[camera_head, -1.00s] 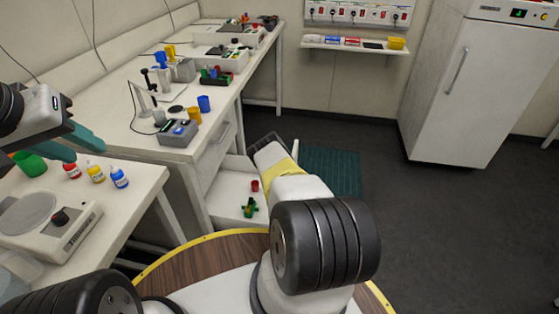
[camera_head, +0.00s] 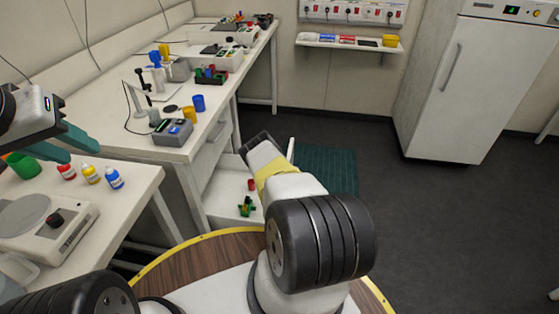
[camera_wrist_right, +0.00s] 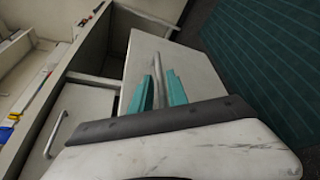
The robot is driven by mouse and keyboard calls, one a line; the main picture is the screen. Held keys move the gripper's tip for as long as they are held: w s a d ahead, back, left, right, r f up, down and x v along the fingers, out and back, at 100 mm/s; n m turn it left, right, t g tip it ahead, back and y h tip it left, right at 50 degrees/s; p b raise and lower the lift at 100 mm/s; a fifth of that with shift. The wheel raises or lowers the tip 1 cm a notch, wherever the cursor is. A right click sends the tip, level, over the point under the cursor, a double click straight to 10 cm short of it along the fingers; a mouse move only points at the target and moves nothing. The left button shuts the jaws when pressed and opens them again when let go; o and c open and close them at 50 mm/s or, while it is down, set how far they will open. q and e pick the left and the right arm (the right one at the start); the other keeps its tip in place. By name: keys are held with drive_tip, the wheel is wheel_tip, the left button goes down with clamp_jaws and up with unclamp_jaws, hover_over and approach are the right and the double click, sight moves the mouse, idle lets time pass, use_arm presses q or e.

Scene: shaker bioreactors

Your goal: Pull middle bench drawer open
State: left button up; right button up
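The bench's middle drawer (camera_head: 224,196) stands pulled out below a shut upper drawer (camera_head: 212,150) in the head view. A small red item (camera_head: 251,184) and a green item (camera_head: 246,206) lie inside it. In the right wrist view its pale front (camera_wrist_right: 138,62) fills the middle, with a metal bar handle (camera_wrist_right: 158,62). My right gripper (camera_wrist_right: 160,85) has its teal fingers close on both sides of this handle and looks shut on it. The right arm hides this grip in the head view. My left gripper (camera_head: 82,148) is open and empty above the side table.
The side table (camera_head: 140,187) at left holds a balance (camera_head: 50,228), small bottles (camera_head: 90,174) and a green cup (camera_head: 24,166). The bench top (camera_head: 110,112) carries devices and cups. A white fridge (camera_head: 450,90) stands at right. Dark floor (camera_head: 430,220) is clear.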

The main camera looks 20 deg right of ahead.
drive_tip(key=shift+v, duration=1.45)
